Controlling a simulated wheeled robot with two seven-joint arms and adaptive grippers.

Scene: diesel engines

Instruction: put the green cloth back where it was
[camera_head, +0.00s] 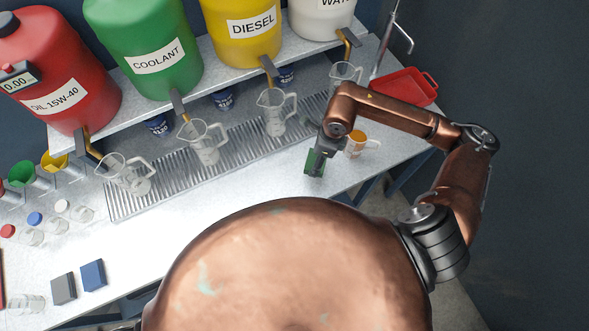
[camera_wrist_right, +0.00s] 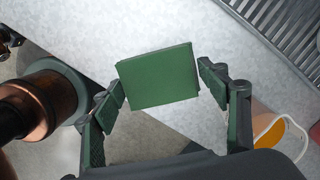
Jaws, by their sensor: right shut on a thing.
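The green cloth (camera_head: 314,163), a small folded block, is in my right gripper (camera_head: 320,150). The wrist view shows the cloth (camera_wrist_right: 158,77) flat between the two fingers of the right gripper (camera_wrist_right: 162,88), which is shut on it. It is in front of the bench's right part; its height above the top is hard to tell. A grey cloth (camera_head: 63,288) and a blue cloth (camera_head: 93,275) lie side by side on the bench at the lower left. My left gripper is not in view.
A cup with orange liquid (camera_head: 357,143) stands close right of the gripper. Clear jugs (camera_head: 205,141) stand along the metal grate (camera_head: 240,140). A red tray (camera_head: 405,87) is at the right. The bench top (camera_head: 165,245) right of the blue cloth is bare.

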